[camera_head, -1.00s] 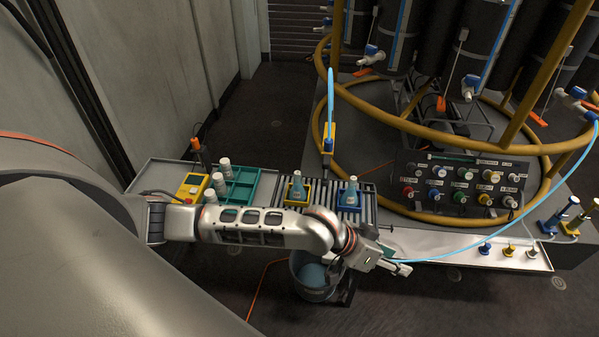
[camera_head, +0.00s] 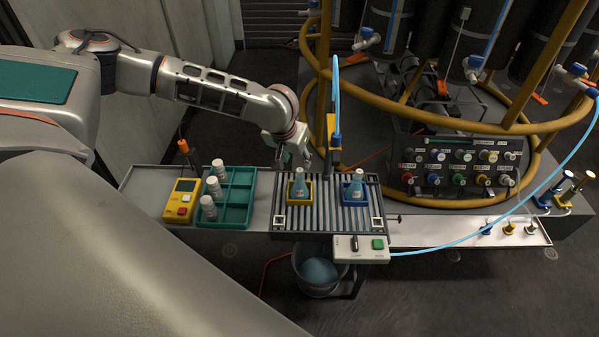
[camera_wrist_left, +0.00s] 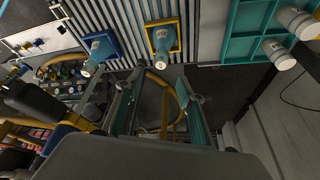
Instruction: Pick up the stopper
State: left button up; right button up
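Small plug-like pieces lie in the white tray (camera_head: 460,232) at the right: a blue one (camera_head: 487,229), a yellow one (camera_head: 509,228) and a pale one (camera_head: 531,228). I cannot tell for sure which is the stopper. My left gripper (camera_head: 292,156) hangs at the back edge of the roller conveyor, behind the bottle in the yellow holder. In the left wrist view its fingers (camera_wrist_left: 158,105) are spread apart with nothing between them. The tray is well to its right. My right gripper is not in view.
Bottles stand in a yellow holder (camera_head: 310,190) and a blue holder (camera_head: 346,197) on the conveyor (camera_head: 327,217). Left are a green rack (camera_head: 237,197) with white jars and a yellow device (camera_head: 182,200). A blue hose (camera_head: 480,230) crosses the tray; a bucket (camera_head: 318,275) stands below.

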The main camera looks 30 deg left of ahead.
aim_at(299, 170)
pick_arm(q)
jog(key=b+x, duration=0.1)
jog(key=x, duration=0.6)
jog(key=shift+a+f, duration=0.1)
jog(key=shift+f, duration=0.25)
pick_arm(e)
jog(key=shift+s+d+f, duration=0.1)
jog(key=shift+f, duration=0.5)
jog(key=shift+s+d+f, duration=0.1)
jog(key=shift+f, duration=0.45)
pick_arm(q)
jog(key=shift+s, duration=0.1)
jog(key=shift+c, duration=0.4)
jog(key=c, duration=0.9)
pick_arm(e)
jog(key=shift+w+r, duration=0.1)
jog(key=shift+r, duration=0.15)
pick_arm(q)
jog(key=shift+r, duration=0.1)
